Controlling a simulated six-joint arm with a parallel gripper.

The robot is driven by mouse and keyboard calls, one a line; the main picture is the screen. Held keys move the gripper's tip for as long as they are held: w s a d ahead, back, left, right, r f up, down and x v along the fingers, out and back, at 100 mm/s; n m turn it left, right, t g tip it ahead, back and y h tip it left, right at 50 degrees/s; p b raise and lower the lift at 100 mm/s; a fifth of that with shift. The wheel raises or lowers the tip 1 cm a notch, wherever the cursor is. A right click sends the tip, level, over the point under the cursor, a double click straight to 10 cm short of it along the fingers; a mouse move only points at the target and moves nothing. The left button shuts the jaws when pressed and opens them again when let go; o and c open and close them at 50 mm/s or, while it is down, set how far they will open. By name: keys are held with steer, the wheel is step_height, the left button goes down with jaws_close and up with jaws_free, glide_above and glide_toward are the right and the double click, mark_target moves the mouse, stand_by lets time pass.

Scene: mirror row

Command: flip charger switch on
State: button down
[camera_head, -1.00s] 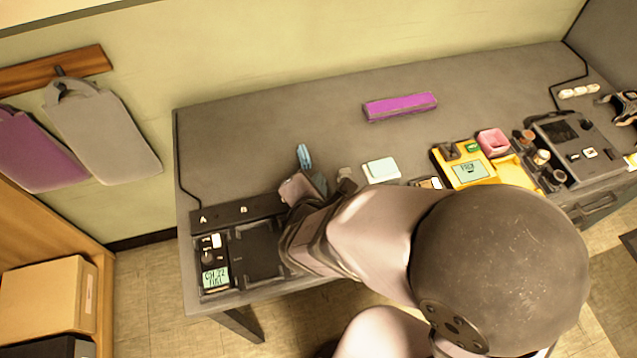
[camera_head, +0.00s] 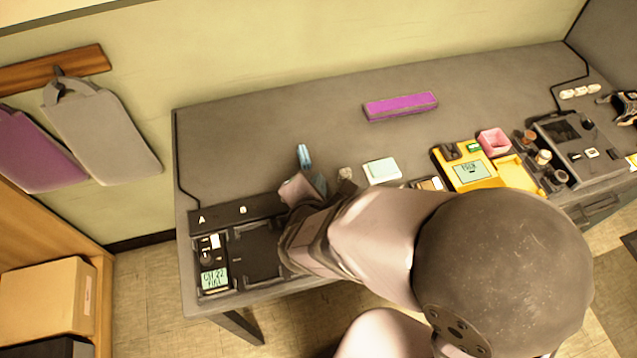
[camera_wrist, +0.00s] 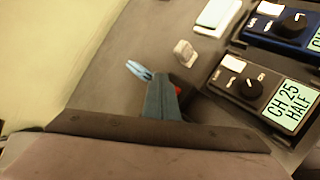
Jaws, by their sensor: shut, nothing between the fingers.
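The charger is a dark unit at the desk's left front, with a back strip (camera_head: 235,213) marked A and B. A black radio with a lit green screen (camera_head: 213,278) sits in bay A. Bay B (camera_head: 257,252) looks empty. My gripper (camera_head: 318,184) is at the right end of the strip, with my arm covering what lies below it. In the wrist view my gripper (camera_wrist: 162,88) shows teal fingers, shut and empty. A small red part (camera_wrist: 178,90) shows right beside the fingers; I cannot tell whether they touch. The switch's position is not readable.
Near the gripper are a light blue forked piece (camera_head: 304,157), a pale cube (camera_head: 345,173) and a white pad (camera_head: 382,170). A black radio (camera_wrist: 250,85) and a blue one (camera_wrist: 290,25) lie right of it in the wrist view. The desk behind is mostly clear.

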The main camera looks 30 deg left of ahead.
stand_by(0.4)
steer(key=shift+r+p, duration=0.35)
steer(key=shift+r, duration=0.3)
steer(key=shift+s+d+r+p, duration=0.15)
steer(key=shift+r+p, duration=0.8)
steer(key=shift+r, duration=0.3)
steer(key=shift+s+d+r+p, duration=0.15)
steer(key=shift+r+p, duration=0.75)
steer(key=shift+r, duration=0.35)
